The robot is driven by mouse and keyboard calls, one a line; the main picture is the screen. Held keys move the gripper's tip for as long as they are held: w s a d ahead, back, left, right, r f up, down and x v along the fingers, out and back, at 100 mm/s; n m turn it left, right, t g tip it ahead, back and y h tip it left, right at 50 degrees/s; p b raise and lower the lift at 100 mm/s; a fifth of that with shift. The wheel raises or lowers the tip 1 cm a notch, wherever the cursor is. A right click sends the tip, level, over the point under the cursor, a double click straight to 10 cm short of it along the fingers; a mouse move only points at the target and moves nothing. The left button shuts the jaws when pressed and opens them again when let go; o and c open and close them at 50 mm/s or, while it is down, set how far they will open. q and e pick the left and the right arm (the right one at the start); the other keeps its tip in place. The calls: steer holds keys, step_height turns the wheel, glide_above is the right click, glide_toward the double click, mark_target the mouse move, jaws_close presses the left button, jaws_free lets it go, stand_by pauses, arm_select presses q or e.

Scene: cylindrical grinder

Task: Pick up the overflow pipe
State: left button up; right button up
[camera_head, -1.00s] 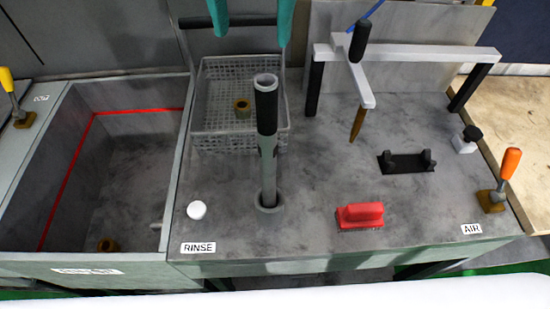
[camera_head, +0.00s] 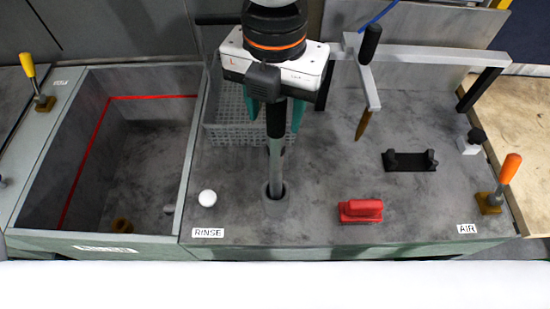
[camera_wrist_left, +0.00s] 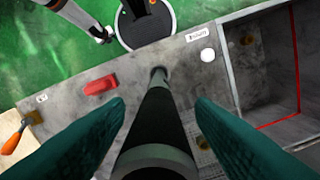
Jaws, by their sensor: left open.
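The overflow pipe (camera_head: 276,158) stands upright in a round hole with a collar in the grey worktop, its upper part black and its lower part grey. My left gripper (camera_head: 274,116) hangs over the pipe's top, with one green finger on each side of the black part. In the left wrist view the pipe (camera_wrist_left: 158,118) runs between the two spread fingers, with a gap visible on both sides. The gripper is open and holds nothing. The gripper body hides the pipe's top end in the head view. My right gripper is not in view.
A wire basket (camera_head: 225,127) stands right behind the pipe. A deep sink (camera_head: 140,165) lies to the left. A red block-like handle (camera_head: 361,210), a black holder (camera_head: 410,160) and an orange-handled lever (camera_head: 508,172) are to the right. A white round knob (camera_head: 207,198) is nearby.

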arm_select(q)
steer(key=shift+w+d, duration=0.1)
steer(key=shift+d, duration=0.05)
steer(key=c, duration=0.6)
jaws_close()
